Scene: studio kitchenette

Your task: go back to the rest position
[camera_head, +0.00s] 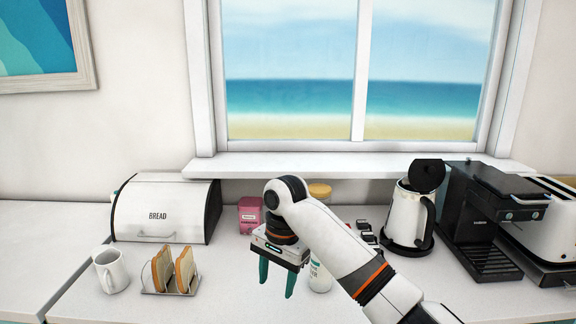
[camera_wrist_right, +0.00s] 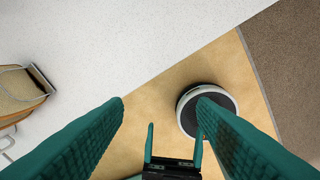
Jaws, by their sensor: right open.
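My right gripper (camera_head: 277,280) is over the counter, fingers pointing down. Its teal fingers are apart with nothing between them, and they also frame the right wrist view (camera_wrist_right: 160,125). It is right of the toast rack (camera_head: 172,287), apart from it. My left gripper is out of the head view. A smaller pair of teal fingers, which I take for my left gripper (camera_wrist_right: 174,145), shows low in the right wrist view, apart and empty.
On the counter are a bread bin (camera_head: 165,208), white mug (camera_head: 110,270), pink box (camera_head: 250,214), kettle (camera_head: 405,217), coffee machine (camera_head: 480,222) and toaster (camera_head: 555,225). A white bottle is partly behind my right arm. A round disc (camera_wrist_right: 187,118) lies on the floor beyond the counter edge.

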